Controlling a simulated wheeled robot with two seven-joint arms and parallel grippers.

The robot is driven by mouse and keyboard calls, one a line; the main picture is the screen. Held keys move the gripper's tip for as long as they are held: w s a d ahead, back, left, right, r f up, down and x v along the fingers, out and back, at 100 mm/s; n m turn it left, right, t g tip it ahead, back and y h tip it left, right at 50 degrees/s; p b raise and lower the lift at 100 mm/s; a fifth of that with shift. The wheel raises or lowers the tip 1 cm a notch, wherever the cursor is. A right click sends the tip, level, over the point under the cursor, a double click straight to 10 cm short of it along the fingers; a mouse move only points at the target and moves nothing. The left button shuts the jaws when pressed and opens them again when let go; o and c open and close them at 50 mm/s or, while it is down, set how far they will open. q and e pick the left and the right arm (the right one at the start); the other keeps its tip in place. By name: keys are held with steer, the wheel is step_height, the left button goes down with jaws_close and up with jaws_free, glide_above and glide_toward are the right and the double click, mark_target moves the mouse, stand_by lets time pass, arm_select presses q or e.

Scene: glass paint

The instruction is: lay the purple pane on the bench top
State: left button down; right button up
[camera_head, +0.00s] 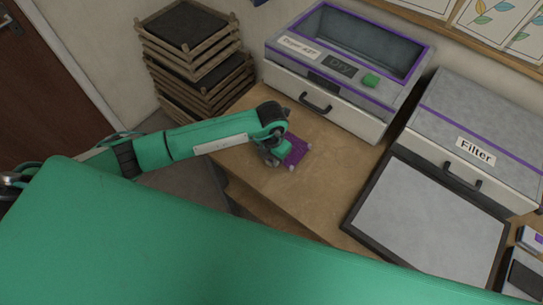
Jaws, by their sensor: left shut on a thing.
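The purple pane (297,151) is a small, flat purple piece with pale corners, at the end of my left arm near the left edge of the bench top (327,178). My left gripper (284,157) is shut on the purple pane at its left side. The pane lies over or just above the wooden bench top; I cannot tell whether it touches the wood. The gripper's fingers are small and partly hidden by the wrist. My right gripper is not in view.
A grey dryer box (328,93) with a green button stands behind the pane. Stacked wooden trays (213,75) stand at the back left. Bare bench lies around the pane.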

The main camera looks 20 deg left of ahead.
arm_select(q)
steer(key=shift+f, duration=0.2)
steer(key=c, duration=1.1)
jaws_free()
step_height(320, 180, up, 23)
steer(key=shift+f+p, duration=0.1)
steer(key=shift+p, duration=0.4)
